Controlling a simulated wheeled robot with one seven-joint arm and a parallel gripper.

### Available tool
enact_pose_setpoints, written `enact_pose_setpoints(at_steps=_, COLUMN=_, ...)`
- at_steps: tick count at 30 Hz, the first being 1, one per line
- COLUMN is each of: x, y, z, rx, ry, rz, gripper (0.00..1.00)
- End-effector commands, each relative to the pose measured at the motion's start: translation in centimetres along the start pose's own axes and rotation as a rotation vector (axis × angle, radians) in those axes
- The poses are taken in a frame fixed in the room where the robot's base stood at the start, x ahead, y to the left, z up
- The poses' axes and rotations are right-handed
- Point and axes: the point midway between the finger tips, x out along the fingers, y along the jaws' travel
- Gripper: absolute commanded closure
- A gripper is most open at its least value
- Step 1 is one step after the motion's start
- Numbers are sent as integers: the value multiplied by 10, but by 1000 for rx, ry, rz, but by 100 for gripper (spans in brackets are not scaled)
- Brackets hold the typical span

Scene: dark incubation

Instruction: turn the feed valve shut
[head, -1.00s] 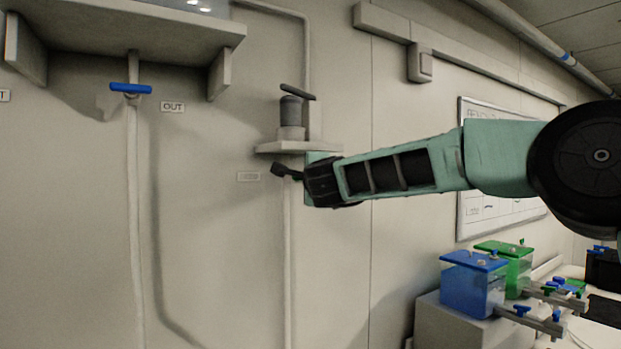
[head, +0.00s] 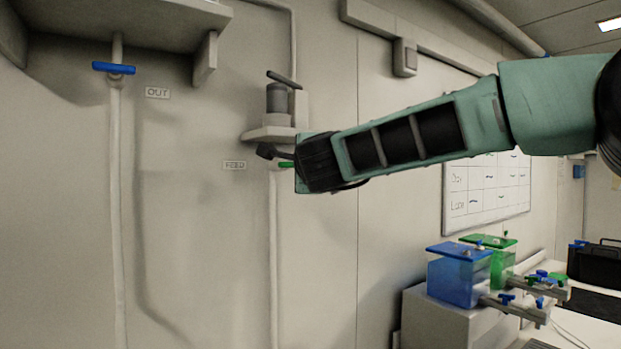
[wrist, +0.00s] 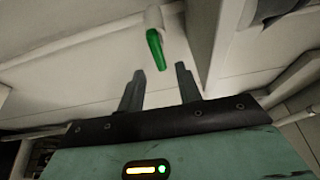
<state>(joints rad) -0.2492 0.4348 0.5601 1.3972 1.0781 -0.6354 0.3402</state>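The feed valve's green handle (head: 287,165) shows just left of my gripper in the head view, on the pipe beside the FEED label (head: 235,165). Most of it is hidden behind my gripper there. In the wrist view the green handle (wrist: 156,49) hangs from a pale fitting, just beyond the fingertips and roughly between them. My gripper (wrist: 158,80) is open, with its two fingers apart and nothing between them. It also shows in the head view (head: 275,157), close to the wall pipe.
A small shelf (head: 268,134) with a grey cylinder (head: 278,104) sits just above my gripper. At left, a blue valve handle (head: 113,68) is on the OUT pipe. Blue (head: 460,275) and green (head: 503,258) containers stand on the bench at lower right.

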Motion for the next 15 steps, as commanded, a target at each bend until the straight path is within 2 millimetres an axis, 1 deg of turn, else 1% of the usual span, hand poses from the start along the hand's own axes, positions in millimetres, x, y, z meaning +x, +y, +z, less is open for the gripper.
enact_pose_setpoints(at_steps=1, x=-13, y=4, z=0, rx=-1, ry=0, rz=-3, gripper=65)
enact_pose_setpoints(at_steps=3, x=-28, y=3, z=0, rx=-1, ry=0, rz=-3, gripper=65)
enact_pose_setpoints(at_steps=9, x=-70, y=3, z=0, rx=-1, ry=0, rz=-2, gripper=65)
enact_pose_setpoints(at_steps=12, x=-84, y=2, z=0, rx=0, ry=1, rz=-1, gripper=65)
enact_pose_setpoints(at_steps=15, x=-94, y=2, z=0, rx=0, ry=1, rz=0, gripper=65)
